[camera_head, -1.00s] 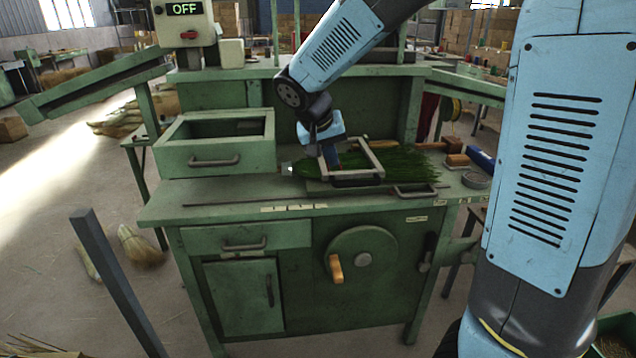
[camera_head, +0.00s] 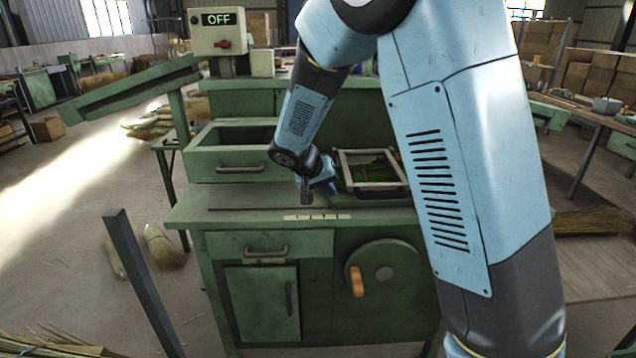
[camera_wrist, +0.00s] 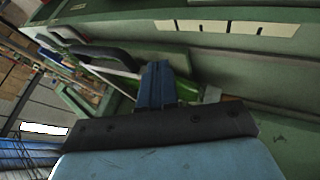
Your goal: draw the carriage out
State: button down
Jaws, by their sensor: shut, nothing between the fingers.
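The carriage appears to be the low plate on the green bench (camera_head: 232,208), under a pale rectangular frame (camera_head: 370,153). Green broom fibre shows inside the frame. My arm hides the carriage's right part and, in the head view, its handle. My gripper (camera_head: 306,200) is shut and empty, pointing down over the bench top, left of the frame and apart from it. In the wrist view its blue fingers (camera_wrist: 156,85) are together, with two dark handles, one nearer (camera_wrist: 108,55) and one farther (camera_wrist: 62,35), to their left. I cannot tell which handle belongs to the carriage.
An open green drawer box (camera_head: 228,167) stands left of my gripper. A switch box reading OFF (camera_head: 217,30) is above it. A wheel with an orange knob (camera_head: 357,281) is on the bench front. A dark post (camera_head: 140,275) stands at the front left.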

jog(key=w+d+f, duration=0.1)
jog(key=d+f, duration=0.1)
jog(key=d, duration=0.3)
jog(key=shift+w+d+f, duration=0.15)
jog(key=shift+w+d, duration=0.05)
jog(key=shift+w, duration=0.1)
